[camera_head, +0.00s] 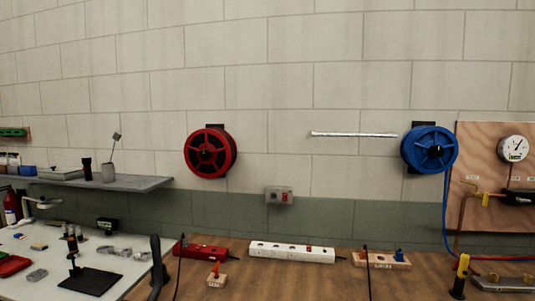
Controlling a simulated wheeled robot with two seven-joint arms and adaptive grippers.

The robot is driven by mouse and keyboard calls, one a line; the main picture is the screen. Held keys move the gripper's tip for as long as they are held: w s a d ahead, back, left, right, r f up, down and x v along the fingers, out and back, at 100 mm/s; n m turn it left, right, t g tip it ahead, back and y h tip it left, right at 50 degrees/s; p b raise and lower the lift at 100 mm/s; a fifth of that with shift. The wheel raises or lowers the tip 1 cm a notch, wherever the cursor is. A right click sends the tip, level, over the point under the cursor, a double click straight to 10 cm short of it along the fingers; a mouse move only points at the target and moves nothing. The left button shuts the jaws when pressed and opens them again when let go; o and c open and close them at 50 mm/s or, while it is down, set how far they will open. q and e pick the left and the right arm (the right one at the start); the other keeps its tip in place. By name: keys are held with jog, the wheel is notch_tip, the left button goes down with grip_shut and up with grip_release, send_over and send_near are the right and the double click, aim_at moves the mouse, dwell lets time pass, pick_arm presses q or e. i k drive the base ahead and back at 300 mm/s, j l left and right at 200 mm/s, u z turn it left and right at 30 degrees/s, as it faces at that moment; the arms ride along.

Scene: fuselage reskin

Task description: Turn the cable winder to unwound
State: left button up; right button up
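A red reel (209,153) with a dark spoked face and a round hub is mounted on the block wall, left of centre. A blue line (445,215) hangs from the blue reel towards the bench. No label on either reel tells which is the cable winder, and no cable is seen coming off the red one. Neither of my grippers shows in the head view.
A wooden bench (320,285) runs below, with a white power strip (291,252) and a red strip (200,251). A grey shelf (130,184) juts out at left. A grey wall box (279,196) sits between the reels. A gauge board (475,165) stands at right.

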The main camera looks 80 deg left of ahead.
aim_at(205, 155)
jog(key=u, duration=3.3)
